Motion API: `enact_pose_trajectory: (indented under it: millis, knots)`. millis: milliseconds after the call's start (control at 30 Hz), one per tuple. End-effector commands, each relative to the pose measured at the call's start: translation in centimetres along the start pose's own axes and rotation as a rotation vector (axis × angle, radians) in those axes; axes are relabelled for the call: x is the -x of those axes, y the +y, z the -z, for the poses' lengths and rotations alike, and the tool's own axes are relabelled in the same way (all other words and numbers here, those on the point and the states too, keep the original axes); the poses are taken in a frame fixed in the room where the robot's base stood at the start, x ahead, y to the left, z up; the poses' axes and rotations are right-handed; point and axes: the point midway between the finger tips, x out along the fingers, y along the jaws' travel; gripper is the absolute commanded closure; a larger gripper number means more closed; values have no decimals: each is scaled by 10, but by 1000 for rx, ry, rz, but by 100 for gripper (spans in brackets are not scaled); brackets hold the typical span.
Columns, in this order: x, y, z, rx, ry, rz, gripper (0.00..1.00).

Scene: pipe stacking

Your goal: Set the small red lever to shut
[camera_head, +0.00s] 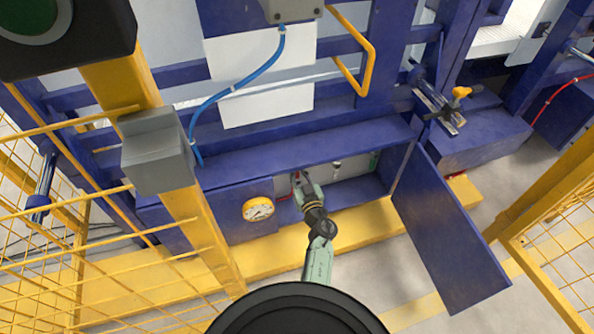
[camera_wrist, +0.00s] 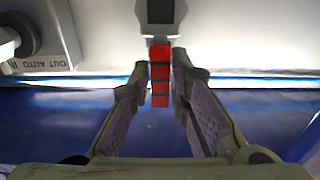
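The small red lever (camera_wrist: 160,77) hangs down from a grey mount on a pale panel in the wrist view. A bit of its red also shows inside the blue cabinet in the head view (camera_head: 296,177). My gripper (camera_wrist: 161,72) has one finger on each side of the lever, with the right finger very close to it. The fingers are apart; I cannot tell whether either touches the lever. In the head view my gripper (camera_head: 304,184) reaches into the open cabinet and hides most of the lever.
The blue cabinet door (camera_head: 448,232) stands open on the right. A yellow gauge (camera_head: 258,209) is left of the opening. A dark round knob (camera_wrist: 18,38) sits at the panel's upper left. Yellow mesh fences (camera_head: 555,235) flank the area.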

Motion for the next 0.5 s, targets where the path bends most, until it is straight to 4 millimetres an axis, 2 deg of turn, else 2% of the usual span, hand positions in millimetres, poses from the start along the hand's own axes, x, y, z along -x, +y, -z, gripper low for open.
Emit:
enact_pose_trajectory:
  millis: [200, 500]
  knots:
    - [0, 0, 0, 0, 0, 0, 100]
    - [0, 0, 0, 0, 0, 0, 100]
